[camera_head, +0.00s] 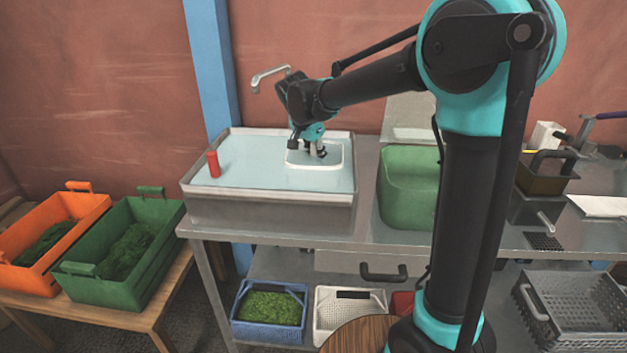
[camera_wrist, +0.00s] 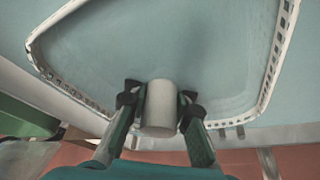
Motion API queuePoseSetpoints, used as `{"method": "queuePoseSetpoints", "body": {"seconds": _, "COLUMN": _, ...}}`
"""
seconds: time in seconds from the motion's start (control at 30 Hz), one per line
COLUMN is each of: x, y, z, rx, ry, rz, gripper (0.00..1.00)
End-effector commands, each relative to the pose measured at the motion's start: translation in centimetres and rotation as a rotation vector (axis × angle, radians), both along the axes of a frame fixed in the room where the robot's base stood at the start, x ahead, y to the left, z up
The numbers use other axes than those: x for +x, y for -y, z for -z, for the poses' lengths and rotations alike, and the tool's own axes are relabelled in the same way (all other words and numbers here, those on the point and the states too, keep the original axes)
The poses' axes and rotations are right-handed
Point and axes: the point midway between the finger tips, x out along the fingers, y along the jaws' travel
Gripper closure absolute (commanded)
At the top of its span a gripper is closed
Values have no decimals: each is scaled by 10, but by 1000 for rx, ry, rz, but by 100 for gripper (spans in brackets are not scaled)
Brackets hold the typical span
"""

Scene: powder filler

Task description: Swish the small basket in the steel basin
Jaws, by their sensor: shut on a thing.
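The steel basin (camera_head: 270,213) stands on the left of the metal counter, filled with pale blue water (camera_head: 250,172). The small white basket (camera_head: 290,163) sits in its back right part, with its rim showing at about the water surface. In the wrist view, the pale rim with slots (camera_wrist: 272,68) surrounds bluish water, and nothing else shows inside. My gripper (camera_head: 317,151) is over the basket's far side, pointing down. In the wrist view its fingers (camera_wrist: 160,108) are closed on the basket's whitish rounded handle (camera_wrist: 160,105). The basket's lower walls are hidden.
A red cylinder (camera_head: 214,164) stands at the basin's left edge. A faucet (camera_head: 268,75) is behind it. A green tub (camera_head: 403,205) is to the right. Orange (camera_head: 75,212) and green (camera_head: 150,212) crates stand left. Blue (camera_head: 262,330) and white (camera_head: 345,325) baskets sit below.

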Motion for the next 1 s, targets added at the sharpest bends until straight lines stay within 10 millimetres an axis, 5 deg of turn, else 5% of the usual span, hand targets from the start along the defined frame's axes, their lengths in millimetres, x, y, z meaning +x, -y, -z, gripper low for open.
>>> {"method": "queuePoseSetpoints", "body": {"seconds": 1.0, "x": -27, "y": -1, "z": -69, "rx": 0, "ry": 0, "rz": 0, "gripper": 100}}
